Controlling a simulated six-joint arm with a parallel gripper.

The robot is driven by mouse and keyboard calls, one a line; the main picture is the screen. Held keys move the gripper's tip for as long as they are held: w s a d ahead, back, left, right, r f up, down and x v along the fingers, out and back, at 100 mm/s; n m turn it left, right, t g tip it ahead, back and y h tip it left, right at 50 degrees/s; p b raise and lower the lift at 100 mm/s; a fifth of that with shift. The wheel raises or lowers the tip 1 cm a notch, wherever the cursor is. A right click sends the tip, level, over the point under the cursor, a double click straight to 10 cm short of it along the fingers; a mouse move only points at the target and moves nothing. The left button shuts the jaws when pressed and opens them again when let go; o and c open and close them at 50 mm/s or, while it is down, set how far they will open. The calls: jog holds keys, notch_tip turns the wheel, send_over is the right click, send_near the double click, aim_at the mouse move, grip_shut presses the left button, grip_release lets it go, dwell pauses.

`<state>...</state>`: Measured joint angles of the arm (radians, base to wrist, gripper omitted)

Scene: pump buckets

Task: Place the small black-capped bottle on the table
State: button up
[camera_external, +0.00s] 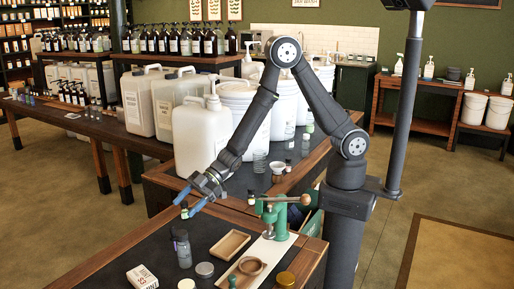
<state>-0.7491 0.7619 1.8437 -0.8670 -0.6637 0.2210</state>
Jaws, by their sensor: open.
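My gripper (188,204) is open, with its blue fingers apart and pointing down and left over the near dark tabletop (137,246). A small bottle with a dark cap (184,210) shows right at the fingertips, between them in the picture. I cannot tell whether it touches a finger or stands on the surface.
A larger glass jar (182,250), a white box (142,277), a wooden tray (232,245), round lids (205,269) and a green press (279,217) stand on the near table. White jugs (202,140) and buckets line the counter behind the arm.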

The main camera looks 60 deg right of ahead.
jog(key=s+d+r+g+y, duration=0.2)
jog(key=s+d+g, duration=0.15)
jog(key=s, duration=0.35)
send_near(178, 241)
jog(key=shift+y, duration=0.3)
jog(key=x, duration=0.5)
jog(key=shift+s, duration=0.1)
jog(key=x, duration=0.5)
jog(key=shift+s+a+f, duration=0.1)
jog(key=shift+f, duration=0.05)
grip_shut()
